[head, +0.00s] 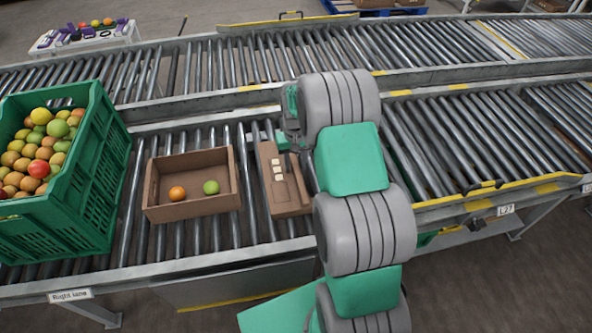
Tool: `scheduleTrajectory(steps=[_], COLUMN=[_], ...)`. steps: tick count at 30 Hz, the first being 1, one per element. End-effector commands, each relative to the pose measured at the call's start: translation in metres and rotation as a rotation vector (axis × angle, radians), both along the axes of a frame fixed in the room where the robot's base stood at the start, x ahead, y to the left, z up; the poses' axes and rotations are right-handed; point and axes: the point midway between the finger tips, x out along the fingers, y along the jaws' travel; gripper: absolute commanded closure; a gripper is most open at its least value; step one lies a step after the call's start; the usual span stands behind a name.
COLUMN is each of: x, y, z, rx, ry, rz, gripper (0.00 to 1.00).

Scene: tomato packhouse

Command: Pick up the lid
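A brown cardboard piece, which looks like the lid (277,204), lies on the rollers just right of the open box. It carries a few cream squares in a row, and my arm hides its right side. The open brown box (178,209) holds one orange and one green fruit. My gripper (268,139) is at the far end of the lid, pointing down. It is small and partly hidden by my wrist, so I cannot tell whether its fingers are open or touch the lid.
A green crate (102,160) full of tomatoes stands left of the box. A second roller lane (240,66) runs behind, with a metal rail between. A white table (88,40) with fruit stands at the back left. Rollers right of my arm (450,140) are clear.

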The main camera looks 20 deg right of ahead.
Motion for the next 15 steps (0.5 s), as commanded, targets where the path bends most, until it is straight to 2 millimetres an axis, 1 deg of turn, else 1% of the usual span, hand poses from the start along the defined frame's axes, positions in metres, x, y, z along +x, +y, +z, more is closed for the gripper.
scheduleTrajectory(steps=[1,2,13,15], x=[-0.0001,-0.0001,-0.0001,-0.0001], y=[0.0002,0.0002,0.0004,0.0004], z=[0.0,0.0,0.0001,0.0002], rx=[0.0,0.0,0.0,0.0], ry=[0.0,0.0,0.0,0.0], rz=[0.0,0.0,0.001,0.001], gripper=[0.67,0.69,1.0,1.0])
